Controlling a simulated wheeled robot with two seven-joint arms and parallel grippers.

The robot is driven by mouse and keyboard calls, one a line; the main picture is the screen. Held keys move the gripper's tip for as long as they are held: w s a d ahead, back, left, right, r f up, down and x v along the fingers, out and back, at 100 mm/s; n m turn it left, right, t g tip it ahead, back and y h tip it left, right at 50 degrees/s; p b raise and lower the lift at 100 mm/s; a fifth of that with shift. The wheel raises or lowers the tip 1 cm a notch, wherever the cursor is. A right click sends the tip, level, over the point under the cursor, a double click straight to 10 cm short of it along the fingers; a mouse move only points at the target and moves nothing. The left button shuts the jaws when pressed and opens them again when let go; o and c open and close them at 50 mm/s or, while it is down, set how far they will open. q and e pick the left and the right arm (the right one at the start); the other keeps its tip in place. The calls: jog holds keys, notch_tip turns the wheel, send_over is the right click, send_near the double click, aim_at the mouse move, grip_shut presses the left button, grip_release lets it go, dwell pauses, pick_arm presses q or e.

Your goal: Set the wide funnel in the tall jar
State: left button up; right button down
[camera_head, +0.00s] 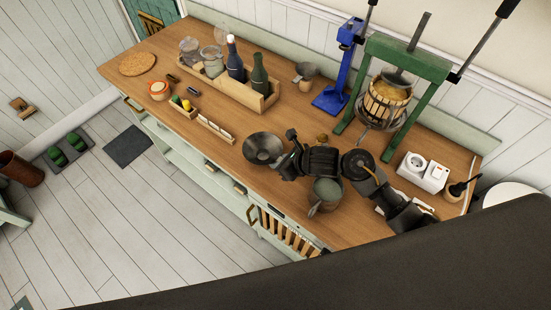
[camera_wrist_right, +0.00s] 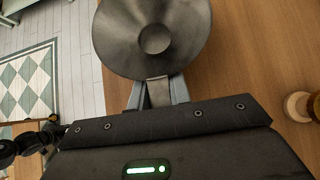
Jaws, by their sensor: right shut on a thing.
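The wide funnel (camera_head: 263,148) is a dark grey metal cone with a broad round mouth, above the wooden counter near its front edge. My right gripper (camera_head: 285,158) is shut on its edge. In the right wrist view the funnel (camera_wrist_right: 150,30) fills the top, with the gripper's fingers (camera_wrist_right: 157,92) at its near rim. Clear glass jars, one at the back (camera_head: 190,48) and one nearer (camera_head: 212,64), stand at the left end of a wooden crate; I cannot tell which is the tall jar. My left gripper is out of view.
The wooden crate (camera_head: 236,98) also holds two dark bottles (camera_head: 235,60). A grey-green jug (camera_head: 326,190) stands under my right arm. A blue press (camera_head: 341,75) and a green-framed press (camera_head: 408,62) stand behind. Small boxes (camera_head: 216,130) line the front edge.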

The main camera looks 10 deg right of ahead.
aim_at(276, 156)
notch_tip(276, 156, up, 3)
jog(key=shift+r, duration=0.1)
jog(key=s+a+r+p, duration=0.1)
jog(key=s+r+p, duration=0.2)
jog(key=s+r, duration=0.6)
jog(key=s, duration=0.4)
jog(key=shift+s+a+r, duration=0.2)
jog(key=shift+s+a, duration=0.05)
jog(key=shift+a, duration=0.05)
jog(key=shift+s, duration=0.1)
jog(key=shift+s+d, duration=0.1)
jog(key=shift+s, duration=0.05)
